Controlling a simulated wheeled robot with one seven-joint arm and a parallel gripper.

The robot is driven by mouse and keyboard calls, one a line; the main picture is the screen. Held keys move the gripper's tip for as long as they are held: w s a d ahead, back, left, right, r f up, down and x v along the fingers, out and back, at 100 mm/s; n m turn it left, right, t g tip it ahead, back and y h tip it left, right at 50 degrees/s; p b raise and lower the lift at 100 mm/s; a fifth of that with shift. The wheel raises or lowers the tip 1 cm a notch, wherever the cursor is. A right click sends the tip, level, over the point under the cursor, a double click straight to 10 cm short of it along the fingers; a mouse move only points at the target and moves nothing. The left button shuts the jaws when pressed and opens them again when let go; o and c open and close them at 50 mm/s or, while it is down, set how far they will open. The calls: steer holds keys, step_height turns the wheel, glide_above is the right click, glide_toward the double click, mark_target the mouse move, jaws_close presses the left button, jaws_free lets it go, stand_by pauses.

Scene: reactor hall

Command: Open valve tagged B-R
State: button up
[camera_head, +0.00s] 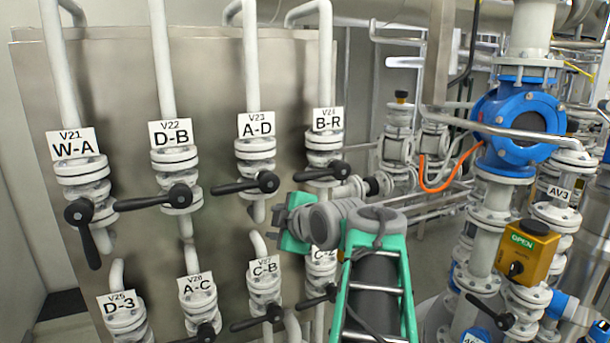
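The tag B-R (328,120), also marked V24, hangs on the top row's rightmost white valve (324,143). Its black lever (318,174) lies roughly level, pointing left from a hub at its right end. My green and grey arm rises from the bottom, and its end with my gripper (280,222) is just below and left of that lever, seemingly apart from it. The fingers are small and partly hidden by my wrist, so I cannot tell if they are open or shut. I see nothing held.
Beside it are valves A-D (255,148), D-B (175,160) and W-A (82,172). W-A's lever points down; the other two point left. Valve C-B (264,285) and others stand below, close to my gripper. Blue-and-white pipework (520,125) fills the right.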

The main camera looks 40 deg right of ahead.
mark_target(309, 177)
steer(key=s+d+r+n+t+h, duration=0.2)
steer(key=s+d+r+n, duration=0.2)
steer(key=d+r, duration=0.5)
steer(key=shift+t, duration=0.3)
steer(key=p+x, duration=0.2)
steer(key=x, duration=0.5)
steer(key=shift+w+d+f+p, duration=0.15)
steer(key=shift+p, duration=0.25)
steer(key=shift+c, duration=0.4)
jaws_close()
